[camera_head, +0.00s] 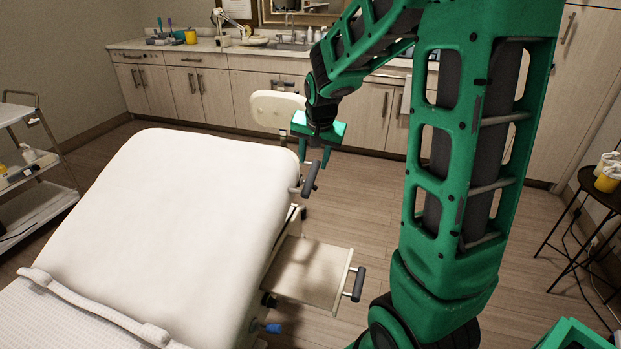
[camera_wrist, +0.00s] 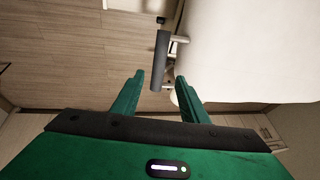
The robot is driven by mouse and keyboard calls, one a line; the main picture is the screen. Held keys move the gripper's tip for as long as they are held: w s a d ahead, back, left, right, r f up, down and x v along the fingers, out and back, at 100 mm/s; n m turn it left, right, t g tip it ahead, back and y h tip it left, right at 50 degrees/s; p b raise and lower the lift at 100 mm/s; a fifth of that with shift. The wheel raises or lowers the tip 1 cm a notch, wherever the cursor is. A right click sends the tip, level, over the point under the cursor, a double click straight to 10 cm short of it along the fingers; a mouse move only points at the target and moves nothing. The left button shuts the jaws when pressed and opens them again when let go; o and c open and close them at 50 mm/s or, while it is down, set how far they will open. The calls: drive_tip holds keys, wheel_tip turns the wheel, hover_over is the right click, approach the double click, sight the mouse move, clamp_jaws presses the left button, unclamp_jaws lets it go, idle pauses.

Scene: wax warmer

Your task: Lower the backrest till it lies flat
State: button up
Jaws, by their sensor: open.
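The white padded backrest (camera_head: 185,195) of the treatment bed slants upward toward the far end in the head view. It also fills the upper right of the wrist view (camera_wrist: 255,45). A dark cylindrical handle (camera_head: 311,179) sticks out from the backrest's right edge. In the wrist view the handle (camera_wrist: 161,60) lies ahead of the fingertips, roughly in line with the gap between them. My green gripper (camera_head: 314,150) is just above and beyond the handle. In the wrist view my gripper (camera_wrist: 156,80) is open with nothing between its fingers.
A pull-out side tray (camera_head: 310,272) with its own dark handle (camera_head: 358,284) extends below the backrest. A blue-tipped lever (camera_head: 271,328) is near the bed's side. A white trolley (camera_head: 40,190) stands left, a dark stool table (camera_head: 590,190) right.

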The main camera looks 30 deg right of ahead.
sight(311, 174)
drive_tip(key=x, duration=1)
drive_tip(key=shift+w+d+f, duration=0.1)
drive_tip(key=shift+f, duration=0.2)
clamp_jaws()
